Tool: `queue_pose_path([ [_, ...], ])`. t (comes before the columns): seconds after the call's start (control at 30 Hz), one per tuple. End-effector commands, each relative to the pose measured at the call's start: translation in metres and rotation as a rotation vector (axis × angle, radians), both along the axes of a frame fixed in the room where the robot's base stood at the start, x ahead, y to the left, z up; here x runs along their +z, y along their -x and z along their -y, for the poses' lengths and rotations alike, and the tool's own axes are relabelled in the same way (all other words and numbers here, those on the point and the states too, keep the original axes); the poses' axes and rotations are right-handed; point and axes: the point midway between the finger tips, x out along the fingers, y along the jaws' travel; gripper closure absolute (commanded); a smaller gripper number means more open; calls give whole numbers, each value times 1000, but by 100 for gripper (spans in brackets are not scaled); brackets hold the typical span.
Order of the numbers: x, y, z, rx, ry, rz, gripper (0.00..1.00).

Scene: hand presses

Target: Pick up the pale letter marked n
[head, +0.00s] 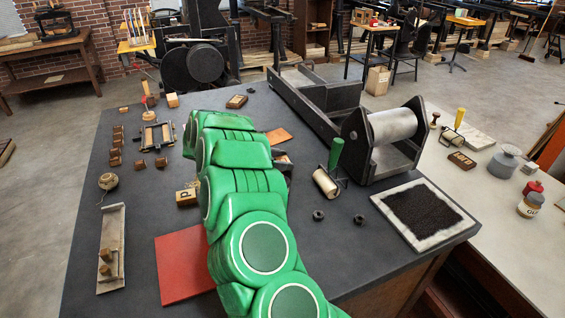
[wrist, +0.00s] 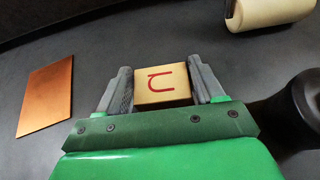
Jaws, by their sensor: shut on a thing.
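In the head view my green arm hides most of the gripper and block.
A copper plate (wrist: 47,97) lies left of the gripper. A roller with a green handle (head: 326,184) lies to its right, beside two small dark rings (head: 318,215). A proof press (head: 390,130) stands behind. A block marked P (head: 186,197) and a red sheet (head: 181,268) lie left of my arm.

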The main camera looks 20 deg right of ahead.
Motion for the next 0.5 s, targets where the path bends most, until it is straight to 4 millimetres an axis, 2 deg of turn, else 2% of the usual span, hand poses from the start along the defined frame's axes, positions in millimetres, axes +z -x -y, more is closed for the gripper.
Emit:
queue_pose_path([
  [0.17, 10, -1, 0, 1, 0, 1, 62],
  [0.33, 34, 0, 0, 0, -1, 2, 62],
  [0.5, 50, 15, -3, 1, -2, 2, 62],
])
